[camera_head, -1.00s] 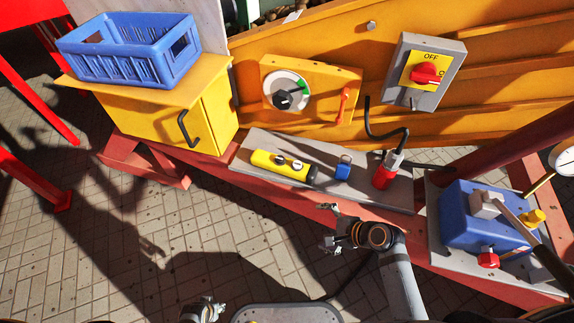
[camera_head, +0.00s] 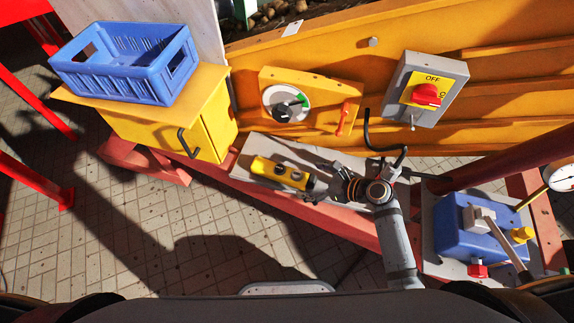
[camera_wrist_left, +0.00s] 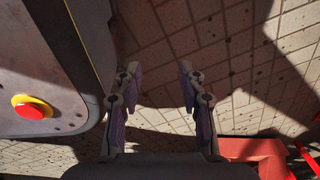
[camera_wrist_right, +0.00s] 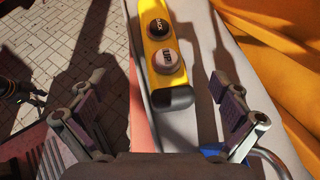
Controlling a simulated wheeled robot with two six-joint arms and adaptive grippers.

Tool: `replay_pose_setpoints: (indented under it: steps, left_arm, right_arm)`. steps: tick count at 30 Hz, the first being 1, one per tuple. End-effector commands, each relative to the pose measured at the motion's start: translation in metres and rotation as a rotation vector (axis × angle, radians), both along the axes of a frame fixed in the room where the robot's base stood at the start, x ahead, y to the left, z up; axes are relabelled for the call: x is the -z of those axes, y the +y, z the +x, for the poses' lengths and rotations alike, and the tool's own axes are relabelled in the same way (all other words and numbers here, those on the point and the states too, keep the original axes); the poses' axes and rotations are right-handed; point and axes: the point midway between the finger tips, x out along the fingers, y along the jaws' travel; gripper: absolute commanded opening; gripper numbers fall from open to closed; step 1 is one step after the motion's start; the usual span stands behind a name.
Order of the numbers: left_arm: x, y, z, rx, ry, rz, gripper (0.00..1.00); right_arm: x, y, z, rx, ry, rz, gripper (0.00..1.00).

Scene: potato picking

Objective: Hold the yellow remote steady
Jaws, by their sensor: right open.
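The yellow remote (camera_head: 275,170) lies on the grey shelf (camera_head: 243,168) in the head view, its dark end towards my right gripper (camera_head: 322,181). In the right wrist view the remote (camera_wrist_right: 160,45) has two round buttons and lies ahead, between the lines of the fingers. My right gripper (camera_wrist_right: 157,100) is open and empty, with its fingers on either side of the remote's dark end; contact cannot be told. My left gripper (camera_wrist_left: 158,70) is open and empty over the paved floor in the left wrist view. It is out of the head view.
A blue crate (camera_head: 115,88) stands on a yellow cabinet (camera_head: 185,135) at the left. A dial panel (camera_head: 325,97) and grey switch box (camera_head: 440,75) are above the shelf. A blue lever box (camera_head: 480,232) is at the right. A blue item (camera_wrist_right: 212,150) lies close to the right gripper.

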Motion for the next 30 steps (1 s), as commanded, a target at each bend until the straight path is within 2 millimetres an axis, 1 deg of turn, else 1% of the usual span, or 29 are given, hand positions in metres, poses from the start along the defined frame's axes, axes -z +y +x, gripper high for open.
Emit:
replay_pose_setpoints:
  steps: [4,8,11,16,24,26,30]
  left_arm:
    - [0.000,0.001,-0.002,0.001,0.001,0.001,0.40]
    - [0.003,0.000,0.003,0.001,-0.001,0.001,0.40]
    - [0.007,0.000,0.015,0.000,-0.006,0.001,0.40]
    - [0.010,0.000,0.043,0.000,-0.017,0.001,0.40]
    - [0.004,-0.003,0.090,0.001,-0.035,0.000,0.40]
    - [-0.001,-0.003,0.087,0.000,-0.028,0.000,0.40]
    - [0.000,-0.002,0.084,0.000,-0.028,0.000,0.40]
  right_arm:
    - [-0.002,0.000,0.001,0.008,0.011,0.014,1.00]
    - [0.001,0.003,0.003,0.009,0.009,0.015,1.00]
    - [0.007,0.008,0.007,0.008,0.008,0.015,1.00]
    - [0.017,0.022,0.016,0.008,0.007,0.015,1.00]
    - [0.032,0.045,0.032,0.008,0.007,0.015,1.00]
    - [0.031,0.052,0.036,0.008,0.010,0.015,1.00]
    - [0.040,0.064,0.045,0.008,0.009,0.013,1.00]
